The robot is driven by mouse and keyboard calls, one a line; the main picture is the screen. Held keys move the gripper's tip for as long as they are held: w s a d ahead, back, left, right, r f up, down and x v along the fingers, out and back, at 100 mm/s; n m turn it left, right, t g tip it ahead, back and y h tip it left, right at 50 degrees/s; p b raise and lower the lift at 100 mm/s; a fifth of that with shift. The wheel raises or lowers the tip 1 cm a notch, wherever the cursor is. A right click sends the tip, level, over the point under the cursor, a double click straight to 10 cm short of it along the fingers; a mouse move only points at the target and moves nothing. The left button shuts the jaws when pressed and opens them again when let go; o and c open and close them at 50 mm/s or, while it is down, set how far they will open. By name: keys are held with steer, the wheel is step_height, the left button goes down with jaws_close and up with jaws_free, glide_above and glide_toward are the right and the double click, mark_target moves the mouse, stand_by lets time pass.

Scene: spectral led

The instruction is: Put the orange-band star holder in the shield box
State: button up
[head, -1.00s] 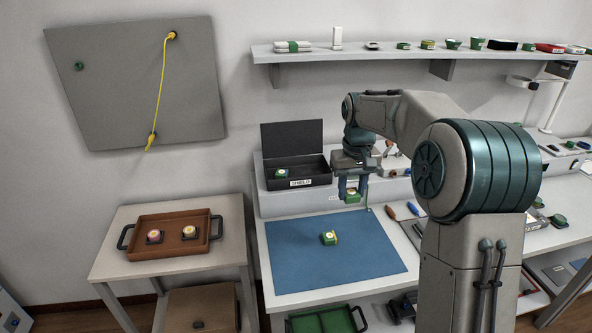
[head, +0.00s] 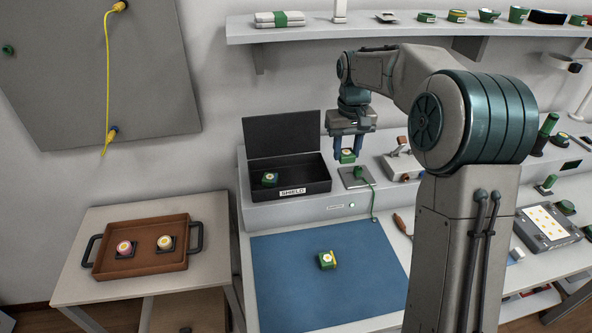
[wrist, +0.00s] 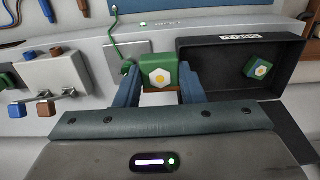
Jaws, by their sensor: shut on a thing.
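My gripper (head: 347,146) is shut on a green holder (head: 347,156) with a pale hexagonal face. In the wrist view this holder (wrist: 159,75) shows a brownish-orange strip along its lower edge, between the blue fingers. It is in the air, just right of the shield box. The shield box (head: 318,188) is black, labelled SHIELD, with its lid standing open at the back; it also shows in the wrist view (wrist: 245,38), right of the held holder. Another green holder (head: 270,179) lies inside the box at its left.
A green holder with a yellow band (head: 327,260) sits on the blue mat (head: 290,290). A small grey plate with a green cable (head: 356,177) lies right of the box. A brown tray (head: 140,263) holds two round items. The box's right part is free.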

steer(key=p, duration=0.3)
glide_above(306, 178)
step_height(306, 178, down, 6)
steer(key=shift+s+f, duration=0.1)
steer(key=shift+f, duration=0.05)
steer(key=shift+f+p, duration=0.55)
steer(key=shift+f, duration=1.55)
steer(key=shift+f, duration=0.2)
steer(key=o, duration=1)
steer(key=shift+c, duration=0.2)
steer(key=shift+r, duration=0.1)
